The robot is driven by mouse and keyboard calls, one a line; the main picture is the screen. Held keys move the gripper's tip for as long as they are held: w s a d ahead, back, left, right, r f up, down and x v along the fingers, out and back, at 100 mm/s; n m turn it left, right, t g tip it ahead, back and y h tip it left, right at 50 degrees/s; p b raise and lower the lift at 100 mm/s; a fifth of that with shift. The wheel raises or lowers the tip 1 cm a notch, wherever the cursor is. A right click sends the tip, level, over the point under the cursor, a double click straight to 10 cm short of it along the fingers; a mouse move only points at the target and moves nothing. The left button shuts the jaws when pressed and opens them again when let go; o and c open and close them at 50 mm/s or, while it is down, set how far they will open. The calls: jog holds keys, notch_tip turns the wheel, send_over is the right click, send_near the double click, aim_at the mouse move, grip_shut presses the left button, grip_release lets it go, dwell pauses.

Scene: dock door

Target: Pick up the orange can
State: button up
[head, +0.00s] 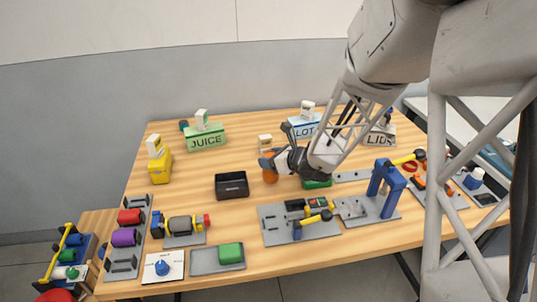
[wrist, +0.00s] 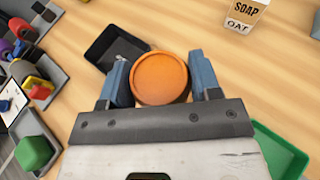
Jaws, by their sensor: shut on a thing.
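The orange can (wrist: 160,78) sits between the two blue fingers of my gripper (wrist: 162,82) in the wrist view, its round top facing the camera. My gripper is shut on the can. Its lower side is mostly hidden, so I cannot tell whether it touches the table.
A black tray (head: 232,195) stands just left of the can. A green tray (wrist: 278,150) is close on the other side. Tool plates (head: 275,239) and a blue arch (head: 385,183) lie in front and right. Bare wood surrounds the yellow container (head: 160,168).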

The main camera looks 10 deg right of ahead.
jog(key=s+r, duration=0.1)
jog(key=s, duration=1)
jog(key=shift+s+d, duration=0.25)
jog(key=shift+d, duration=0.05)
